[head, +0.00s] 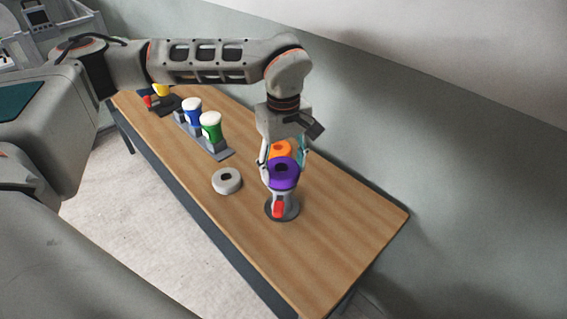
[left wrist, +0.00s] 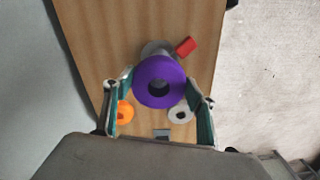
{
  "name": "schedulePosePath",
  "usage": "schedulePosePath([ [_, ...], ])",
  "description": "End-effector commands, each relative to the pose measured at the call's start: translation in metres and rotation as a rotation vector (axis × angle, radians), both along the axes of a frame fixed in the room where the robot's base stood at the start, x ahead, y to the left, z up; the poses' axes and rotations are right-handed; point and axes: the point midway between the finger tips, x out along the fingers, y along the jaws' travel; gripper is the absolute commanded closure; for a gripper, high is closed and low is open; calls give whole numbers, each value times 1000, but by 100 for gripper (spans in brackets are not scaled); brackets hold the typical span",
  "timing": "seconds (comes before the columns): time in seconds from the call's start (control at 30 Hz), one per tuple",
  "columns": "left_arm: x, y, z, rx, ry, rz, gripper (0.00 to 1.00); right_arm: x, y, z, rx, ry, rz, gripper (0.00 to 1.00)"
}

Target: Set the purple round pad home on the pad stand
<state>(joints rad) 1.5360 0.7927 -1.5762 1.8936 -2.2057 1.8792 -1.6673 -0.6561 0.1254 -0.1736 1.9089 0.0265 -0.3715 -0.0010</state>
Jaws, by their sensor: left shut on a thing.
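The purple round pad (head: 283,177) has a dark centre hole and is between the fingers of my left gripper (head: 283,172), which is shut on it. It also shows in the left wrist view (left wrist: 150,98), with the left gripper's fingers (left wrist: 159,84) at its sides. The pad stand (head: 292,211) has a dark round base, a grey post and a red part in front. In the head view the pad is directly over the post. In the left wrist view it hides part of the stand (left wrist: 150,47). I cannot tell whether they touch. My right gripper is out of view.
An orange round pad (head: 281,147) is behind the purple one. A light grey ring-shaped pad (head: 219,186) lies left of the stand. A grey rack holds blue-and-white (head: 192,117) and green-and-white (head: 211,131) containers. The wooden table (head: 345,225) is clear to the right.

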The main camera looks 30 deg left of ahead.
Motion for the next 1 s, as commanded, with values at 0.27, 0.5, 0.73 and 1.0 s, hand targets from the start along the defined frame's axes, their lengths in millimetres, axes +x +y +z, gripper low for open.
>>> schedulePosePath([
  [0.27, 0, 0, 0, 0, 0, 0, 62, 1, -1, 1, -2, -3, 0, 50],
  [0.5, 0, 0, -2, 0, 0, 0, 62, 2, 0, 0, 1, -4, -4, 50],
  [0.73, 0, 0, -7, 1, 1, 0, 62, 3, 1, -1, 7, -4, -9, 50],
  [1.0, 0, 0, -12, 0, 0, 0, 62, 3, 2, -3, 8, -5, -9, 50],
])
